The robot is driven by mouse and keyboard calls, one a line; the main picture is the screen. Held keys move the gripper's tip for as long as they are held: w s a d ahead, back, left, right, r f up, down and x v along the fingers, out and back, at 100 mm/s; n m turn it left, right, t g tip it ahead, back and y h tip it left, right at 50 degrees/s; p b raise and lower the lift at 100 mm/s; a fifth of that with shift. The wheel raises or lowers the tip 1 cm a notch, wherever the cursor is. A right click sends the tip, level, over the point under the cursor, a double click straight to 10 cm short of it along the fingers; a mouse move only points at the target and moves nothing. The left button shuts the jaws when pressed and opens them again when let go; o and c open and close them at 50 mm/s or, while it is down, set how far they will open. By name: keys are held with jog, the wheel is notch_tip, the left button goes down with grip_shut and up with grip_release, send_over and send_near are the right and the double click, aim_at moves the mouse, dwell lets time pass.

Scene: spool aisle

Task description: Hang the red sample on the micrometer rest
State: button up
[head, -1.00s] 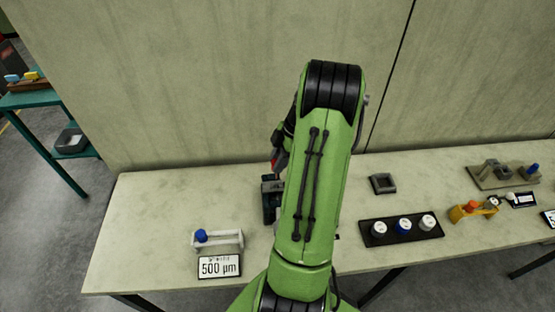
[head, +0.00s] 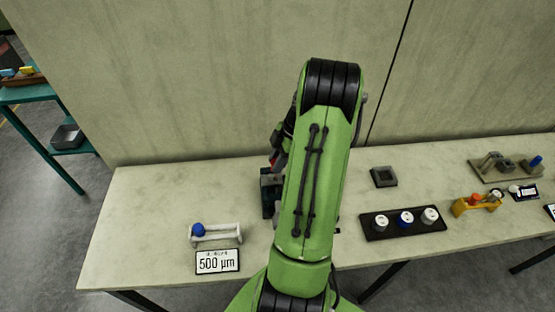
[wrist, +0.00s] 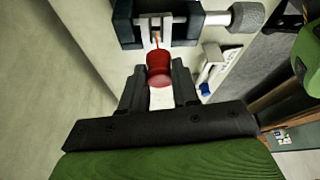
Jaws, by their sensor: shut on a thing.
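My gripper (wrist: 158,88) is shut on the red sample (wrist: 158,62), a small red spool-like piece with a paler round end, held between the two dark fingers. Just beyond it in the wrist view is a dark vise-like device (wrist: 125,26) with a silver shaft, pale jaws and a grey knurled knob. A thin orange strip shows between the jaws; I cannot tell whether the sample touches them. In the head view the device (head: 267,200) is partly behind my arm, and my gripper is mostly hidden. No label shows which piece is the micrometer rest.
A white U-shaped holder (head: 222,232) with a blue knob stands left, behind a "500 µm" card (head: 217,262). The left table end is clear.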

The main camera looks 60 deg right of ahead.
jog(key=shift+f+b, duration=2)
jog(key=shift+f, duration=0.35)
jog(key=o, duration=1.1)
jog(key=shift+r, duration=0.1)
jog(key=p+v, duration=0.4)
jog(key=v, duration=1.1)
jog(key=shift+r, duration=0.4)
